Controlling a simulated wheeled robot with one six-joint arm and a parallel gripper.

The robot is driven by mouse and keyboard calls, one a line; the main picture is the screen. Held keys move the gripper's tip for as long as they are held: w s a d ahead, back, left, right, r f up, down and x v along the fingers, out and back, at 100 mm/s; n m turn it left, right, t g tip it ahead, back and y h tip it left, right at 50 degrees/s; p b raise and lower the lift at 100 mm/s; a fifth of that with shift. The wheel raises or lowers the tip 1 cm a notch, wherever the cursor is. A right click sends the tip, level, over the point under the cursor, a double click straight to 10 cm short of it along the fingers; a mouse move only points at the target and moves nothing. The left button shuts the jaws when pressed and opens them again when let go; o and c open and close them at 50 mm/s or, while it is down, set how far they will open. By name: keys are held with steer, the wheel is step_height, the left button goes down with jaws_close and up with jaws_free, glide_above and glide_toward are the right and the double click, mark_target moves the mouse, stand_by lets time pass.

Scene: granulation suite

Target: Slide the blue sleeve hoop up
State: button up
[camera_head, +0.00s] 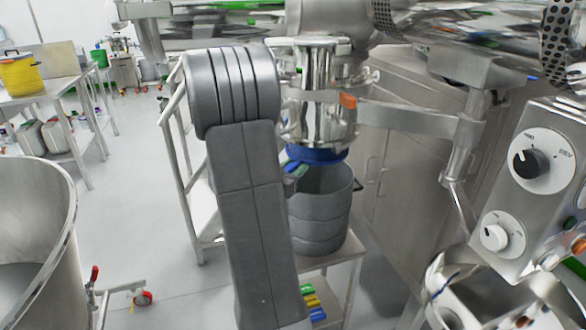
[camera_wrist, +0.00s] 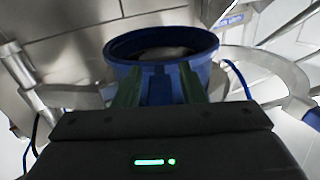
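The blue sleeve hoop (camera_head: 318,154) is a ring around the bottom of the shiny steel outlet, just above a grey drum (camera_head: 322,205). In the wrist view the hoop (camera_wrist: 160,45) shows as a wide blue ring straight ahead, with a pale opening inside. My gripper (camera_wrist: 160,78) is at its near side, with one finger on each side of a blue part in front of the ring. The fingers are apart; whether they press on that part is unclear. In the head view my arm hides much of the gripper, at the hoop's left.
The drum stands on a small steel table (camera_head: 345,270). A control panel with knobs (camera_head: 530,180) is at the right, and a steel bracket arm (camera_head: 410,116) crosses right of the outlet. A large steel vessel (camera_head: 35,225) is at the left. Open floor lies behind it.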

jaws_close()
steer(key=shift+w+r+p, duration=0.1)
steer(key=shift+r+p, duration=1.2)
steer(key=shift+r, duration=0.5)
steer(key=shift+o, duration=1.1)
jaws_free()
steer(key=shift+r, duration=0.1)
steer(key=b+v, duration=0.1)
steer(key=v, duration=1.3)
steer(key=shift+w+d, duration=0.15)
